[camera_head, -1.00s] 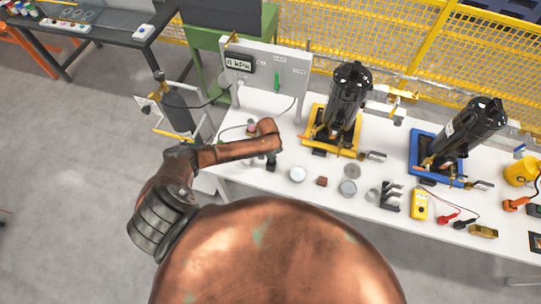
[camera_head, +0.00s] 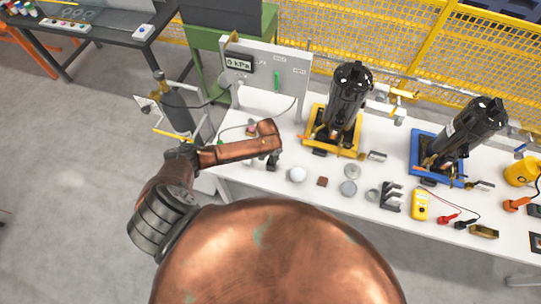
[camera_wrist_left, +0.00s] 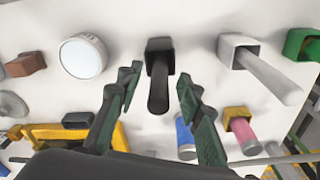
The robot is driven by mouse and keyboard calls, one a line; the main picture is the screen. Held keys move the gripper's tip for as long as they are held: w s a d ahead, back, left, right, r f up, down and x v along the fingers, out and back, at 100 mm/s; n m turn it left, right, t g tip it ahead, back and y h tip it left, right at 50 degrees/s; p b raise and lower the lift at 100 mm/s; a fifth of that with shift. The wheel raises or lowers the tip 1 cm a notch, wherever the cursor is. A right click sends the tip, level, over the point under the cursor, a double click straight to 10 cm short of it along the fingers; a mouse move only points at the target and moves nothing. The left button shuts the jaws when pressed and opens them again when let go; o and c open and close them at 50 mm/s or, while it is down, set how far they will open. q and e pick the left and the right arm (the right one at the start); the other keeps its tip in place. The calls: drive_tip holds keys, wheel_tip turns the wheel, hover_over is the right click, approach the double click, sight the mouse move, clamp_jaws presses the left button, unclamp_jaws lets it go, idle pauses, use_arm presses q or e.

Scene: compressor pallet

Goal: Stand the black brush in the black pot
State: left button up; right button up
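The black pot (camera_wrist_left: 160,46) stands on the white table in the left wrist view. The black brush (camera_wrist_left: 158,92) shows as a black rod rising from the pot's opening towards the camera. My left gripper (camera_wrist_left: 158,80) is open, with one finger on each side of the brush and a visible gap on both sides. In the head view my left gripper (camera_head: 272,159) is a small dark shape below the copper arm's end; gripper and pot are hard to tell apart there. My right gripper is in neither view.
A white pot (camera_wrist_left: 240,50) with a pale rod, a green pot (camera_wrist_left: 302,44) and a yellow pot (camera_wrist_left: 236,118) with a pink rod stand close by. A round white-topped disc (camera_wrist_left: 83,56) and a brown block (camera_wrist_left: 25,65) lie on the other side.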

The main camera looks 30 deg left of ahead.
use_arm(q)
wheel_tip(320, 180, up, 12)
drive_tip(key=s, duration=0.1)
idle(0.4)
idle(0.4)
